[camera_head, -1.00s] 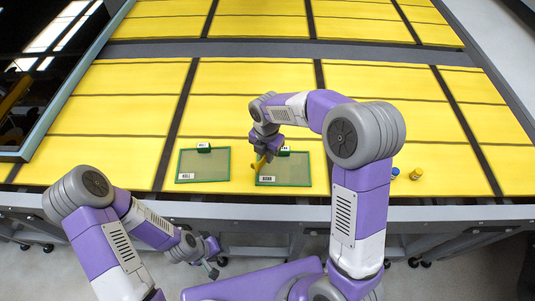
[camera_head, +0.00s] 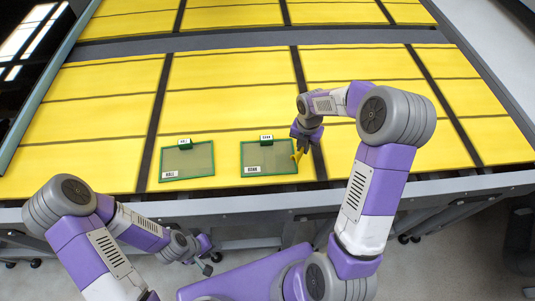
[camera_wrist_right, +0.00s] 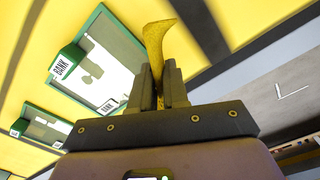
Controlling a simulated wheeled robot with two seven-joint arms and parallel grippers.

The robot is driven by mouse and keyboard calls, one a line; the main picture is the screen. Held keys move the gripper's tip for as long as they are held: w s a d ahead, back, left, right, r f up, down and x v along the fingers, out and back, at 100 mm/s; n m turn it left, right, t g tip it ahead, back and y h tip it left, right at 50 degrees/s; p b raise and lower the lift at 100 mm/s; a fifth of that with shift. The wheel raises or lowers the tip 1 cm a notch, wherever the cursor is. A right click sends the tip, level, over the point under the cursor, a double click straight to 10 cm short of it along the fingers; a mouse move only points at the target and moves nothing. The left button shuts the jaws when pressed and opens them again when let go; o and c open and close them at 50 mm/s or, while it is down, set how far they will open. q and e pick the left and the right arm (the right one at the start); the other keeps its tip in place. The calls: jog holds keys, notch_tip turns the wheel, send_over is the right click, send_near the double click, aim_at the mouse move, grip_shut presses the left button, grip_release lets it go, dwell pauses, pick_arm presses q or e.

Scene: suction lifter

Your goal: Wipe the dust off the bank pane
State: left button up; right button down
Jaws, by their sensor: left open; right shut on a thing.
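The bank pane (camera_head: 269,157), a green-framed pane with BANK labels, lies on the yellow table; it also shows in the right wrist view (camera_wrist_right: 118,62). In that view its surface is pale with a few greyish patches. My right gripper (camera_head: 301,141) is shut on a yellow cloth (camera_wrist_right: 157,42), which hangs beside the pane's right edge in the head view (camera_head: 297,155). I cannot tell whether the cloth touches the frame. My left gripper (camera_head: 211,262) is open and empty, low in front of the table's front edge.
A second green-framed pane (camera_head: 187,161) lies to the left of the bank pane, with a gap between them. The yellow table (camera_head: 105,165) is otherwise clear around both. A dark glossy panel (camera_head: 28,60) stands at the far left. The grey front rail (camera_head: 440,193) borders the table.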

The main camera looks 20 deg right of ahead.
jog(key=d+f, duration=0.1)
jog(key=d, duration=0.3)
jog(key=s+d+f, duration=0.1)
jog(key=d, duration=0.3)
jog(key=s+d+f, duration=0.1)
jog(key=d, duration=0.3)
jog(key=shift+f+p, duration=0.35)
jog(key=shift+p, duration=0.05)
grip_release()
notch_tip(320, 180, up, 6)
jog(key=p, duration=0.4)
jog(key=shift+f, duration=0.25)
jog(key=shift+r, duration=0.1)
